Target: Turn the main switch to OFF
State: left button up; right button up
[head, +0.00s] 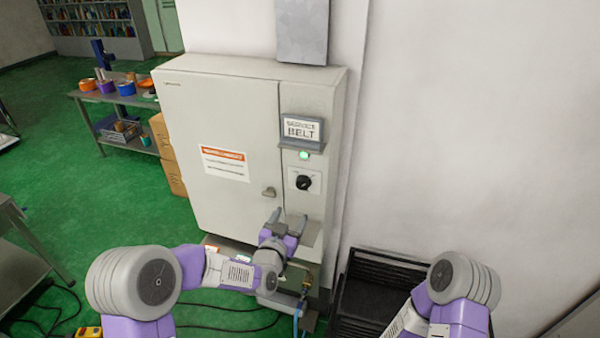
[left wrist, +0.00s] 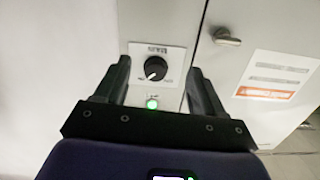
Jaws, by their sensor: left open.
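The main switch (head: 304,182) is a black round knob on a pale plate on the right part of the grey cabinet (head: 225,130). In the left wrist view the knob (left wrist: 156,68) shows between my fingers, with its pointer mark toward the lower left; the plate's lettering is too small to read. My left gripper (head: 288,220) is open and empty, below and slightly left of the knob in the head view, apart from it. It also shows in the left wrist view (left wrist: 160,85). My right arm shows at the lower right, but its gripper is out of view.
A green lamp (head: 304,155) glows above the switch, under a "SERVICE BELT" sign (head: 302,130). A door handle (head: 268,192) sticks out left of the switch. A black rack (head: 375,295) stands at the lower right. Cables lie on the green floor.

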aim_at(302, 187)
pick_arm(q)
jog(key=shift+t, duration=0.4)
jog(key=shift+w+d+r+p, duration=0.45)
jog(key=shift+w+r, duration=0.2)
jog(key=shift+w, duration=0.65)
jog(key=shift+w+d+r+p, duration=0.35)
jog(key=shift+w+d+r, duration=0.2)
jog(key=shift+w, duration=0.8)
jog(key=shift+w+d+r+p, duration=0.45)
jog(key=shift+w+r, duration=0.25)
jog(key=shift+w, duration=0.6)
jog(key=shift+c, duration=0.3)
jog(key=c, duration=1)
